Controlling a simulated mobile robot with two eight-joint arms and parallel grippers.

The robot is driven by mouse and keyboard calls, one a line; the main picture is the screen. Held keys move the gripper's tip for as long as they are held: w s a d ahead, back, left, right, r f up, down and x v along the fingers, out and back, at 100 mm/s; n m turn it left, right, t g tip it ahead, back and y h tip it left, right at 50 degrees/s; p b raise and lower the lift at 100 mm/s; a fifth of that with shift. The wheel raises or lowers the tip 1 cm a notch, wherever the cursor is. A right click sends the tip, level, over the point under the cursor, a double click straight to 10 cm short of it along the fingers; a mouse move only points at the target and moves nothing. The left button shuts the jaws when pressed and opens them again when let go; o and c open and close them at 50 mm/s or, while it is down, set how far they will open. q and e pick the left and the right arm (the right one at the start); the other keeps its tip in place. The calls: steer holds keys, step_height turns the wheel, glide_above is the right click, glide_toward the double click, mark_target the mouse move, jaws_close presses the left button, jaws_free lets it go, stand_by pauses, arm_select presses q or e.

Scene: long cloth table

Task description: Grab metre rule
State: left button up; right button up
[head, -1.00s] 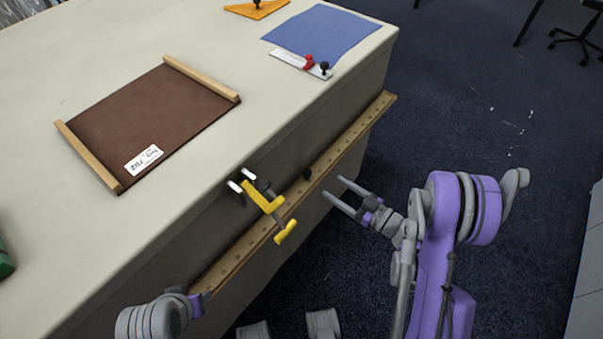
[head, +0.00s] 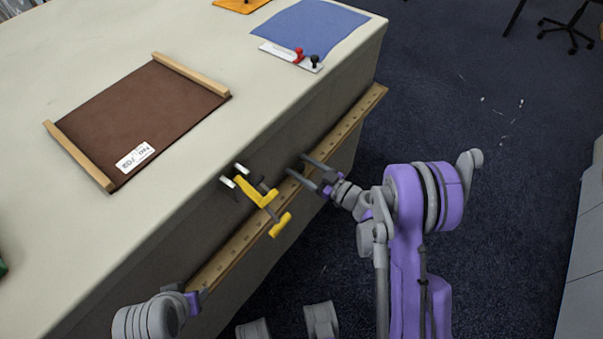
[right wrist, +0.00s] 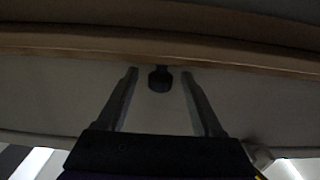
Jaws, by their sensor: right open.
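The metre rule, a long wooden strip with small dark marks (head: 345,128), runs along the near side of the table, below its top edge. In the right wrist view it is a brown band (right wrist: 230,55) across the top. A dark knob (right wrist: 160,79) shows there at the rule's lower edge. My right gripper (head: 297,165) is open at the rule's middle, right of the yellow clamp. In the right wrist view its fingers (right wrist: 159,72) stand either side of the knob, with visible gaps. My left gripper (head: 197,300) is by the rule's near left end; its fingers are mostly hidden.
A yellow clamp (head: 258,193) sits at the table edge, over the rule, between my grippers. On the pale table (head: 110,235) lie a brown board with wooden end bars (head: 140,118), a blue cloth (head: 312,27) and a white strip with knobs (head: 280,54).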

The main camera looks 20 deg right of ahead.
jaws_close()
steer(key=shift+r, duration=0.1)
stand_by(0.5)
